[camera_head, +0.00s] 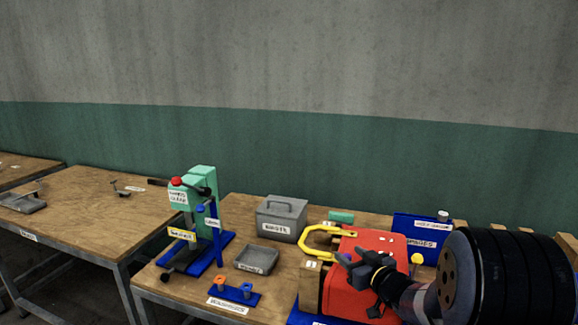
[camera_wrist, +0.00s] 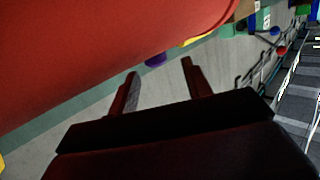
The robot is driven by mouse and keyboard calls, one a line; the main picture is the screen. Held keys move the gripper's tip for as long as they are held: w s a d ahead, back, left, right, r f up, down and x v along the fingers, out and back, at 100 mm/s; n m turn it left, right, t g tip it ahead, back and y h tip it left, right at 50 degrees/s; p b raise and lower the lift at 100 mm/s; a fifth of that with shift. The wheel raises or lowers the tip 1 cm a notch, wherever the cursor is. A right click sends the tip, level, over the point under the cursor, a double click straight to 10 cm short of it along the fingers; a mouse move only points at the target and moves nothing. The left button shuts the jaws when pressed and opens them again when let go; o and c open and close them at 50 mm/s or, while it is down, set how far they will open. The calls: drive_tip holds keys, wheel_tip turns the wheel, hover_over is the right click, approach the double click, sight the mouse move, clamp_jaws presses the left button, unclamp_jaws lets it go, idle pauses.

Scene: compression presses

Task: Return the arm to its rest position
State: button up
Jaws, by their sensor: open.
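My gripper (camera_head: 358,270) is at the lower right in the head view, in front of the red press (camera_head: 352,297) on the near workbench. Part of my arm covers the lower right of that view. In the wrist view my gripper (camera_wrist: 160,75) shows two dark fingers set apart with nothing between them, so it is open and empty. The red press (camera_wrist: 110,50) fills the upper left of the wrist view, close to the fingers. I cannot tell whether my gripper touches it.
A green press (camera_head: 203,190) on a blue base stands left on the workbench (camera_head: 240,208). A grey lidded box (camera_head: 281,218), an open grey tray (camera_head: 256,260) and a blue holder (camera_head: 233,292) lie between. A yellow curved handle (camera_head: 322,238) and a blue bin (camera_head: 420,228) are near my arm.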

drive_tip(key=shift+f, duration=0.1)
drive_tip(key=shift+f+b, duration=0.45)
drive_tip(key=shift+s+d, duration=0.2)
drive_tip(key=shift+s, duration=0.05)
drive_tip(key=v, duration=1.1)
drive_tip(key=x, duration=1.2)
drive_tip(key=shift+a+r, duration=0.1)
drive_tip(key=shift+r, duration=0.2)
drive_tip(key=r+p, duration=0.2)
drive_tip(key=shift+s+r, duration=0.2)
drive_tip(key=shift+r, duration=0.1)
wheel_tip(320, 180, up, 6)
drive_tip(key=p, duration=0.4)
